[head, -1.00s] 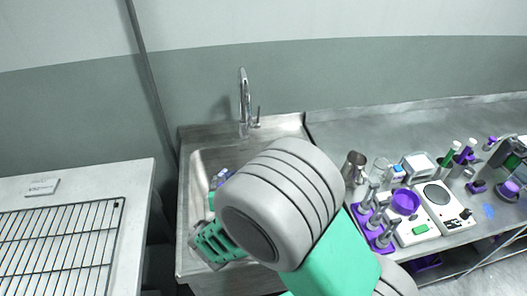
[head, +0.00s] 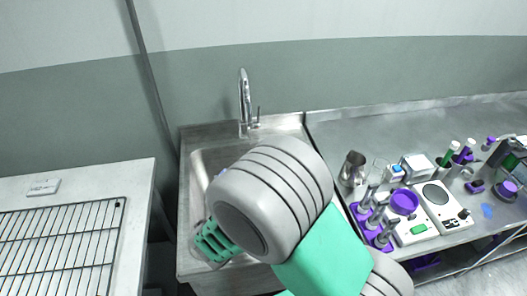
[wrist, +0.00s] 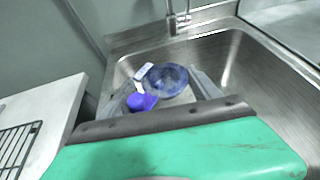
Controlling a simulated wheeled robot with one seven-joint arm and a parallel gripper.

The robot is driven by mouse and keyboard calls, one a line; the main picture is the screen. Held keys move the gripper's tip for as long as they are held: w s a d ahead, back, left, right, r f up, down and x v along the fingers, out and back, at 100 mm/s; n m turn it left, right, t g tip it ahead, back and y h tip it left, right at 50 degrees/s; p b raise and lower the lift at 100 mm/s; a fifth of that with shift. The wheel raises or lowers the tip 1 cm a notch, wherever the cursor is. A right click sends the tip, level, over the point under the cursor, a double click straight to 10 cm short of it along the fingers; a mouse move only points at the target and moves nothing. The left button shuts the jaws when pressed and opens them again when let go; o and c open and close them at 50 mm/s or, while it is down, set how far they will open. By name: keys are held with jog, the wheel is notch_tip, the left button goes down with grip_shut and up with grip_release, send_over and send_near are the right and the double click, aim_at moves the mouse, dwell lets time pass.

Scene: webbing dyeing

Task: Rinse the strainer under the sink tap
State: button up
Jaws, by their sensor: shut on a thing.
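The strainer (wrist: 168,80) has a dark blue mesh bowl with a purple handle part (wrist: 142,102) and a small white piece beside it. My gripper (wrist: 160,97) is shut on the strainer, which lies between its grey fingers; the exact contact is partly hidden. The strainer is over the sink basin (wrist: 226,62), in front of the tap and apart from it. The chrome tap (head: 245,98) stands at the sink's back edge; its base also shows in the wrist view (wrist: 172,22). In the head view my arm hides most of the strainer. I see no water running.
A white table with a wire rack (head: 62,240) stands left of the sink, across a narrow gap. On the counter to the right are a metal jug (head: 352,168), a purple tube stand (head: 374,228), a purple bowl (head: 404,201) and a white scale (head: 440,203).

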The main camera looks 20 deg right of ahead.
jog(key=shift+w+d+p, duration=0.35)
jog(key=shift+d+p, duration=0.15)
jog(key=shift+a, duration=0.1)
jog(key=shift+s+a, duration=0.35)
jog(key=shift+a, duration=0.1)
jog(key=shift+d, duration=0.1)
jog(key=shift+w+d+p, duration=0.35)
jog(key=shift+d+p, duration=0.1)
jog(key=shift+d, duration=0.05)
jog(key=shift+a, duration=0.15)
